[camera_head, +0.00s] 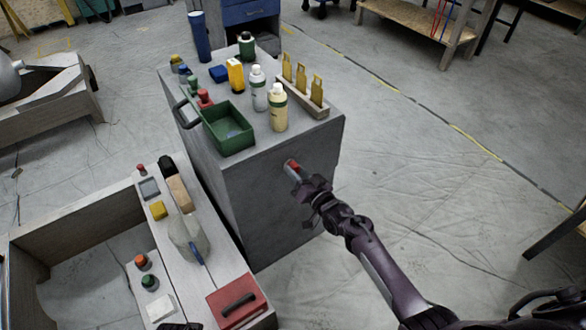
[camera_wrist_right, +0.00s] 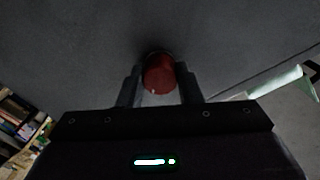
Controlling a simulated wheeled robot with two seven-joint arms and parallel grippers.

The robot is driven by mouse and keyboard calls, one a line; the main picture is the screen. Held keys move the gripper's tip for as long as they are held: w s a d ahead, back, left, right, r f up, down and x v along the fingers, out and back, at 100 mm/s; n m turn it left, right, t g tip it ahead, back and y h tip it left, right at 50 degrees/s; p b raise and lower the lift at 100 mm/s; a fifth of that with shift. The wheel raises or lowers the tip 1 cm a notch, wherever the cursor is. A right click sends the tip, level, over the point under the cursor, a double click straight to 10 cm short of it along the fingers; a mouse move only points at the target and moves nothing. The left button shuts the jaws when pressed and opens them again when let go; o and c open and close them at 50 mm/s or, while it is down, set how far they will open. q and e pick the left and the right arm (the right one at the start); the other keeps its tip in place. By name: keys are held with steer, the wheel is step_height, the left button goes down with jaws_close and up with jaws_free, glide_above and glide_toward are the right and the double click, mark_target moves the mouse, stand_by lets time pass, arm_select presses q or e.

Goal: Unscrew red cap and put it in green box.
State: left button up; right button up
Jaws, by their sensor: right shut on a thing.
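The red cap (camera_head: 293,165) is at the grey cabinet's front side, below its top edge. My right gripper (camera_head: 297,172) is shut on it. In the right wrist view the red cap (camera_wrist_right: 159,75) sits between the two fingers (camera_wrist_right: 160,88), facing a dark grey surface. I cannot tell whether the cap still touches anything behind it. The green box (camera_head: 228,133) stands open on the cabinet top, left of and above my right gripper, with a small bluish thing inside. My left gripper does not show.
The grey cabinet (camera_head: 285,205) carries several bottles (camera_head: 278,108) and a holder with yellow pieces (camera_head: 302,98) near the box. A low bench (camera_head: 195,280) at left holds tools and a red case (camera_head: 238,302).

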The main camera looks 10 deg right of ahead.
mark_target(296, 171)
steer(key=n, duration=0.3)
steer(key=n+b, duration=0.1)
steer(key=n, duration=0.9)
steer(key=shift+n+b, duration=0.4)
steer(key=o, duration=0.5)
steer(key=shift+n, duration=0.3)
steer(key=c, duration=0.6)
steer(key=shift+o, duration=0.2)
steer(key=shift+s, duration=0.1)
steer(key=shift+p+v, duration=1.65)
steer(key=shift+v, duration=0.7)
steer(key=shift+s+d, duration=0.1)
steer(key=shift+s, duration=0.1)
